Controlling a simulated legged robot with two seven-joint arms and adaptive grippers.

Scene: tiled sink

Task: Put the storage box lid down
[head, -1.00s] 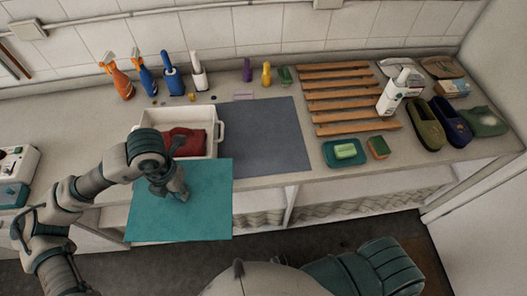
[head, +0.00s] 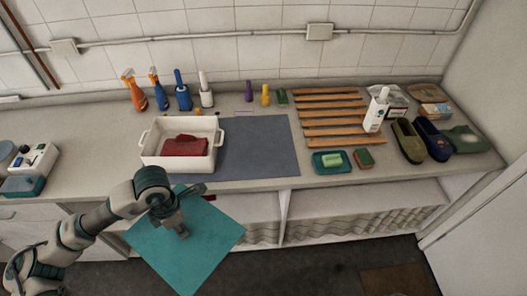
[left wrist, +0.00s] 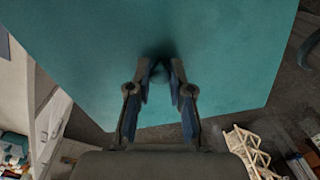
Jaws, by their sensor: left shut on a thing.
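The storage box lid is a flat teal square (head: 205,245). My left gripper (head: 180,230) is shut on it near its middle and holds it in front of the counter edge, turned at an angle. In the left wrist view the lid (left wrist: 220,50) fills the upper part, with the fingertips (left wrist: 162,70) closed at its surface; what they grip is hidden in shadow. The white storage box (head: 178,165) stands open on the counter with a red folded cloth (head: 186,145) inside. My right gripper is not in view.
A grey-blue mat (head: 250,148) lies bare to the right of the box. Several bottles (head: 183,92) stand behind the box. A wooden slatted rack (head: 328,117), soap dish (head: 331,161) and shoes (head: 433,139) are further right. Open shelves (head: 350,212) are below the counter.

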